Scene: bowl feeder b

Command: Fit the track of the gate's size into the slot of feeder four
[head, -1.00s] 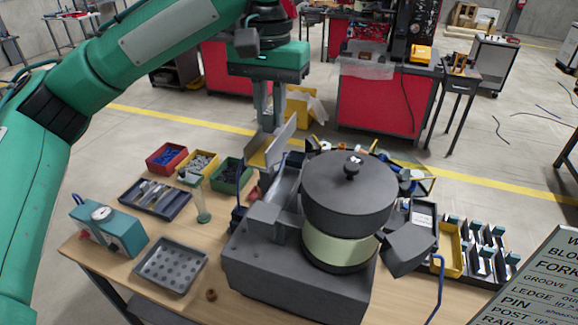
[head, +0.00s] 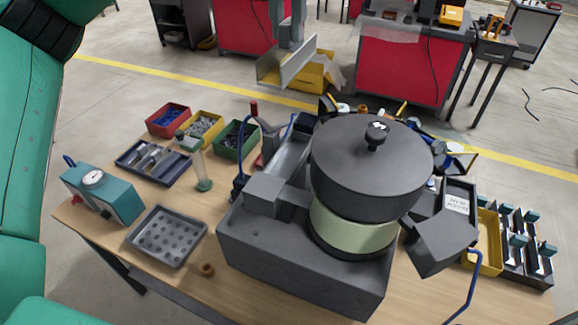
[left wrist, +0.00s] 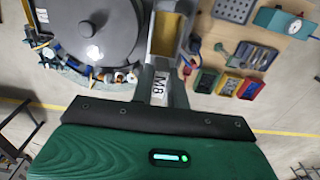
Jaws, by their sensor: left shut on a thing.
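My left gripper (head: 290,40) is shut on a grey track with a yellow-tan channel (head: 287,66). It holds the track in the air beyond the table's far edge. In the left wrist view the track (left wrist: 166,35) carries an M8 label below its channel. The dark bowl feeder with a knobbed lid (head: 370,165) stands on the table, with a pale green band and grey base. Its lid (left wrist: 97,30) also shows in the left wrist view, left of the track. I cannot tell which feeder is four; the slot is hidden. My right gripper is not in view.
Red, yellow and green bins (head: 235,140), a dark tool tray (head: 155,162), a teal gauge box (head: 103,192) and a perforated tray (head: 167,236) occupy the table's left. A yellow bin (head: 487,245) and dark racks stand right.

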